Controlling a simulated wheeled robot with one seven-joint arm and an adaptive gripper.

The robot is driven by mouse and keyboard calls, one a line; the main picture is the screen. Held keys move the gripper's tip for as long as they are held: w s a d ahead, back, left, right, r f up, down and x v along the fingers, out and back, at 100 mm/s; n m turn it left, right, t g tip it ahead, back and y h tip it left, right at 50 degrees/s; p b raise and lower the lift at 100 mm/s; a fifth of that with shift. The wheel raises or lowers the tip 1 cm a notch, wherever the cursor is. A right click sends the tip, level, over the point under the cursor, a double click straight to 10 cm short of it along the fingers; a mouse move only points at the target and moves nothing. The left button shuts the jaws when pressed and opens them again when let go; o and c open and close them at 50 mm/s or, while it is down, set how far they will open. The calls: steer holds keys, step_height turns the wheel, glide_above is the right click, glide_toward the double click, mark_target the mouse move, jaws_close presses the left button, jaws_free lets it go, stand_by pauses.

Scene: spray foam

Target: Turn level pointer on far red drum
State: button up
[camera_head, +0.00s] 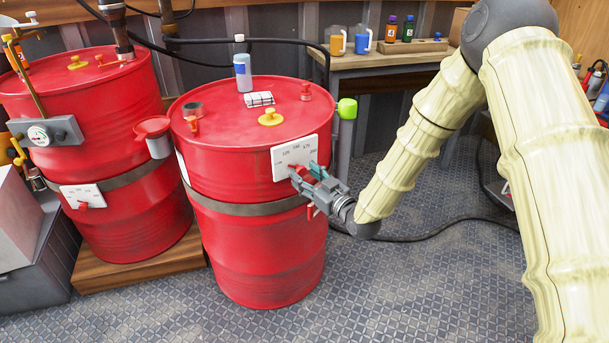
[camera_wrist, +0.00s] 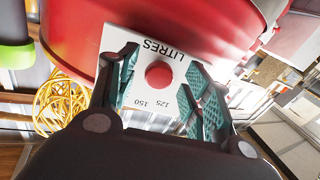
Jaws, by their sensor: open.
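Two red drums stand side by side. The middle drum (camera_head: 250,260) has a white scale plate (camera_head: 284,155) on its front right side, also seen in the wrist view (camera_wrist: 112,42) with "LITRES" and numbers. A round red pointer knob (camera_wrist: 159,75) sticks out from the plate. My gripper (camera_head: 307,177) is at this plate, open, its green-padded fingers (camera_wrist: 165,92) on either side of the knob. I cannot tell whether they touch it. The left drum (camera_head: 110,225), slightly farther back, has its own white plate (camera_head: 72,192) with a red pointer (camera_head: 83,205); nothing is near it.
A blue-white bottle (camera_head: 242,72) and a yellow cap (camera_head: 271,117) are on the middle drum's lid. A red funnel (camera_head: 152,127) sits between the drums. A bench (camera_head: 385,63) with mugs stands behind. The floor (camera_head: 420,290) right of the middle drum is mostly clear.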

steer(key=shift+w+a, duration=0.4)
steer(key=shift+w, duration=0.05)
steer(key=c, duration=1)
steer(key=shift+c, duration=0.2)
